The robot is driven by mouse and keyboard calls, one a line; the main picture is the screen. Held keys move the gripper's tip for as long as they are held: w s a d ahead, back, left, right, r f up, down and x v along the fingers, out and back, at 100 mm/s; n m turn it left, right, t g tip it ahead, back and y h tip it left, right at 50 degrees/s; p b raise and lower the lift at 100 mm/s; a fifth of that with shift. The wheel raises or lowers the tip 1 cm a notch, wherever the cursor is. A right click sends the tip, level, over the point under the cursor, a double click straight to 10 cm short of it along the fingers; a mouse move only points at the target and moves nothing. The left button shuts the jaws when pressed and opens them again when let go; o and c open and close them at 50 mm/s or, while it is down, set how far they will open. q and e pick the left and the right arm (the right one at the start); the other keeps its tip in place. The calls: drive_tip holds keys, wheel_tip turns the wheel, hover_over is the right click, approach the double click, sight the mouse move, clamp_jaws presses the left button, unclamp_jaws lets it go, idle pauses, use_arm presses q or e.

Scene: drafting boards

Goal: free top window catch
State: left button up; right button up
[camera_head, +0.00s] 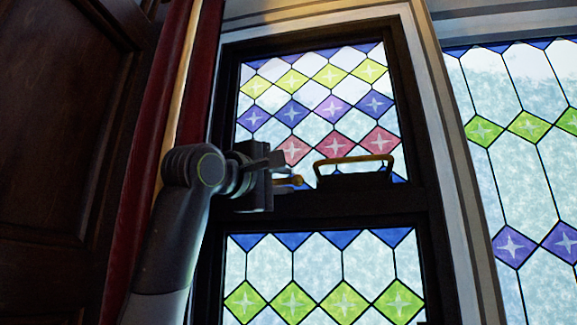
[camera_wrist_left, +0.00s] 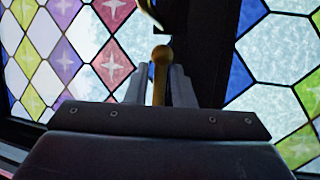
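The top window (camera_head: 263,110) has leaded coloured panes in a dark frame. At its bottom rail is a brass catch lever with a round knob (camera_head: 297,180), which also shows upright in the left wrist view (camera_wrist_left: 162,55). My left gripper (camera_head: 282,172) reaches in from the left, right at the lever. In the left wrist view the brass stem stands between its two grey fingers (camera_wrist_left: 160,88). I cannot tell whether they press on it. A brass arched handle (camera_head: 355,159) on a dark base is to the right of the knob. My right gripper is not in view.
The lower window (camera_head: 315,265) lies below the dark middle rail. A red curtain (camera_head: 150,150) and a dark panelled wall (camera_head: 50,150) are close on the left. Another stained-glass window (camera_head: 520,150) is on the right, past a pale frame post.

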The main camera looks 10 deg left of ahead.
use_arm(q)
drive_tip(key=shift+p+x, duration=0.5)
drive_tip(key=shift+x, duration=0.8)
drive_tip(key=shift+s, duration=0.1)
clamp_jaws()
